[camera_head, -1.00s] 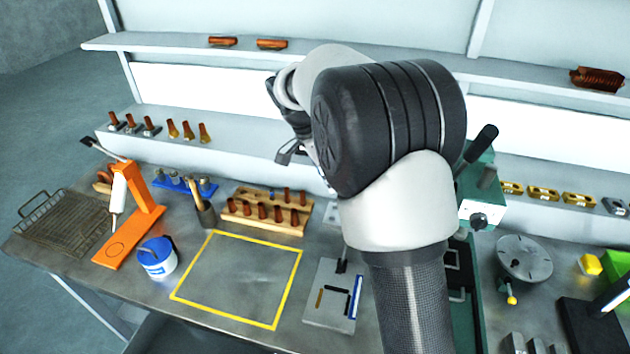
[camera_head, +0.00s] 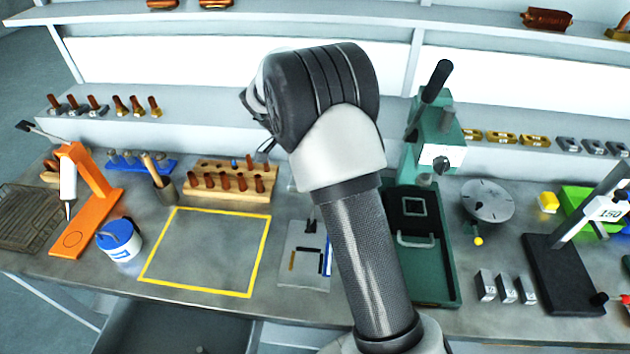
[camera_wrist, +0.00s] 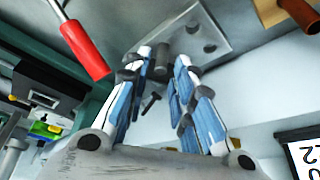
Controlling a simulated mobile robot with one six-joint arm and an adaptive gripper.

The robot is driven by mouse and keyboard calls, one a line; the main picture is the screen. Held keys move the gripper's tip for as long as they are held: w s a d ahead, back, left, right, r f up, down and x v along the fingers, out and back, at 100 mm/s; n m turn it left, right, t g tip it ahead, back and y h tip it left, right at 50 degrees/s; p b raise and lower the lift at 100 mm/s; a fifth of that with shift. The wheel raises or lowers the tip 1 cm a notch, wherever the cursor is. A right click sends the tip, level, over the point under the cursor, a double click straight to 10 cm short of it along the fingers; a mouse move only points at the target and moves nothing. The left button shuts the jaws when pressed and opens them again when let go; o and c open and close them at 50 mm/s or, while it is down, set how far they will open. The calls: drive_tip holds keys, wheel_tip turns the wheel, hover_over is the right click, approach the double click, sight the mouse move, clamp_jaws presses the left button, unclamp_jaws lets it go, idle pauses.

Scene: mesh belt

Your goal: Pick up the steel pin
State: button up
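In the wrist view a short grey cylinder (camera_wrist: 160,60), which looks like the steel pin, shows between the tips of my gripper (camera_wrist: 163,66). It appears to stand at a grey plate with dark holes (camera_wrist: 207,30). My gripper's two blue-padded fingers are spread, with a gap on each side of the cylinder; I see no clear contact. In the head view my own arm hides most of my gripper, and I cannot single out the pin there.
In the wrist view a red handle (camera_wrist: 84,48) lies left of my fingers. In the head view a green press (camera_head: 432,150) stands right of my arm, with a wooden rack (camera_head: 228,193) and blue rack (camera_head: 140,165) to the left. The yellow-outlined area (camera_head: 207,250) is clear.

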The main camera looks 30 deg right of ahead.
drive_tip(key=b+x, duration=0.2)
drive_tip(key=x, duration=0.3)
drive_tip(key=shift+w, duration=0.15)
drive_tip(key=shift+c, duration=0.4)
clamp_jaws()
